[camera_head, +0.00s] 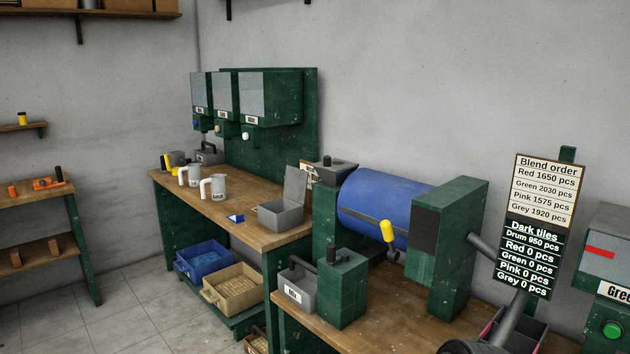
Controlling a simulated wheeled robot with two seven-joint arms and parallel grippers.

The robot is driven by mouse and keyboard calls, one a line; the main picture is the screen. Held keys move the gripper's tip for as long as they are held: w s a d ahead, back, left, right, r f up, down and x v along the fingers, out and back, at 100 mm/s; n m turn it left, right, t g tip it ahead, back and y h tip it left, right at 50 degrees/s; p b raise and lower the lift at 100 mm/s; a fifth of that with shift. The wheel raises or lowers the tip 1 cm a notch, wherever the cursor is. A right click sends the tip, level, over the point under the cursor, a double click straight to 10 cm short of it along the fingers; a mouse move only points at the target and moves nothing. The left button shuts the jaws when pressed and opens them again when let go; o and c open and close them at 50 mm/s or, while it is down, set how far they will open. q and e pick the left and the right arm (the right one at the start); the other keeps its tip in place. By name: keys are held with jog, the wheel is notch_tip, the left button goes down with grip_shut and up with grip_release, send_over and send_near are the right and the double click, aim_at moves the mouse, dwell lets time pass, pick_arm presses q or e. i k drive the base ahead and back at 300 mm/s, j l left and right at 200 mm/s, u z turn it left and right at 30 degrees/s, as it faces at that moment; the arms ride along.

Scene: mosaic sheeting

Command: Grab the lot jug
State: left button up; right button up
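Two pale grey jugs with handles stand upright on the wooden bench at the left. The rear jug (190,176) is near the back edge, and the front jug (214,187) has a small dark label too small to read. A grey labelled container with a handle (299,290) stands on the nearer bench, left of a green block. I cannot tell from the labels which of these is the lot jug.
An open grey box (281,216) and a small blue item (235,218) lie on the far bench (255,237). A blue drum (373,208) with a green housing (450,235) stands on the nearer bench (375,325). Blue and tan crates sit below. Open floor (130,310) lies left.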

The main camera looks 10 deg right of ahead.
aim_at(194, 171)
jog(key=i+j+z, duration=0.1)
jog(key=i+j, duration=0.45)
jog(key=i+j+z, duration=0.15)
jog(key=i+j, duration=0.5)
jog(key=i+j+z, duration=0.1)
jog(key=i+j, duration=0.6)
jog(key=i+j+z, duration=0.15)
jog(key=i+j, duration=0.45)
jog(key=k+j, duration=0.05)
jog(key=j, duration=0.05)
